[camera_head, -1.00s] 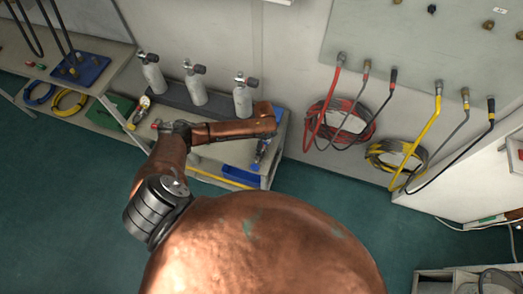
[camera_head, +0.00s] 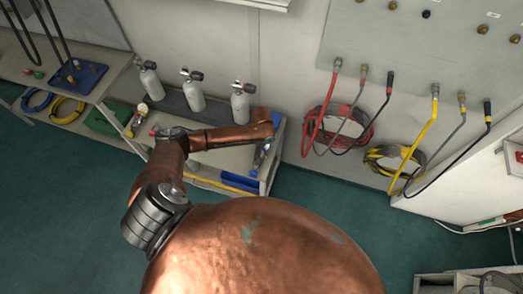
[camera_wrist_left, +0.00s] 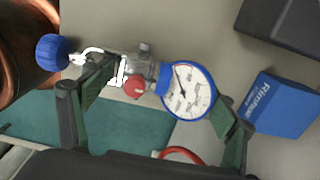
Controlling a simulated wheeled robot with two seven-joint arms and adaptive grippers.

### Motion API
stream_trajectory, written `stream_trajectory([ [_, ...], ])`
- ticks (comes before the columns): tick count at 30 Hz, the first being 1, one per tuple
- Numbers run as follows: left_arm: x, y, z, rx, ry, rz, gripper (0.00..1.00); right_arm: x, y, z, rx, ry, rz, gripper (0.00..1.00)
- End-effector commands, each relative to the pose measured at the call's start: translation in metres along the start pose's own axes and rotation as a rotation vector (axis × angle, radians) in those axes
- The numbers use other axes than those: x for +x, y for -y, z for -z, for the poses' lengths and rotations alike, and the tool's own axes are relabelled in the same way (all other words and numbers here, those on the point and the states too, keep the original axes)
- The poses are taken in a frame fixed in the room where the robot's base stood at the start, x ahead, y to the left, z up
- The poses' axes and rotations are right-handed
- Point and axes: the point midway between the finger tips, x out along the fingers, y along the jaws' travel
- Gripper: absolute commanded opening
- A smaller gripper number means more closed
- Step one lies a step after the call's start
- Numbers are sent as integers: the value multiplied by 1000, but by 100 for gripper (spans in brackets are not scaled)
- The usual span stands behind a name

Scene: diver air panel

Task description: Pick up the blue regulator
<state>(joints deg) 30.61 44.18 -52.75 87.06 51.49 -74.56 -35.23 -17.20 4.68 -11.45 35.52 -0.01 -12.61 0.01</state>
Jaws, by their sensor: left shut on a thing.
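The blue regulator shows in the left wrist view, with a blue-rimmed white gauge (camera_wrist_left: 188,90), a clear and metal body with a red knob, and a blue knob at the left end. My left gripper (camera_wrist_left: 165,88) is shut on it, one green finger at the metal body and the other against the gauge rim. In the head view my left gripper (camera_head: 265,145) is at the right end of the low bench, mostly hidden by my copper arm. My right gripper is not in view.
Several grey cylinders, including one (camera_head: 240,105), stand along the back of the bench. A blue box (camera_wrist_left: 278,103) is beside the gripper's right finger. Red hoses (camera_head: 337,128) and yellow hoses (camera_head: 395,160) hang on the wall to the right. Green floor is open in front.

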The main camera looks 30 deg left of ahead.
Motion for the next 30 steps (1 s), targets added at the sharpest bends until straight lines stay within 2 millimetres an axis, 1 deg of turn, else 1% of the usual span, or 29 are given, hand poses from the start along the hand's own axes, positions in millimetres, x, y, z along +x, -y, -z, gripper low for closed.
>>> stream_trajectory([
  [1, -8, 3, 0, 0, -2, 6, 33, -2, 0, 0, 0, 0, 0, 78],
  [5, -27, 4, 0, 2, -1, 9, 33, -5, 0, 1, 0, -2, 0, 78],
  [6, -34, 3, 4, 3, -3, 9, 33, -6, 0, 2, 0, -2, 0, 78],
  [8, -44, 0, 14, 5, -5, 9, 33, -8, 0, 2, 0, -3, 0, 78],
  [14, -89, -9, 49, 5, -5, 11, 33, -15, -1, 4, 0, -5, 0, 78],
  [15, -94, -13, 58, 6, -5, 9, 33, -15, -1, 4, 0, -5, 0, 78],
  [19, -105, -22, 88, 6, -5, 7, 33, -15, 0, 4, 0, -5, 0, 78],
  [24, -118, -30, 115, 4, -3, 7, 33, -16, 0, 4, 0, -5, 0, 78],
  [27, -123, -33, 125, 1, -3, 7, 33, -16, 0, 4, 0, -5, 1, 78],
  [30, -125, -36, 131, 1, -1, 6, 33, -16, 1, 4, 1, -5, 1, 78],
])
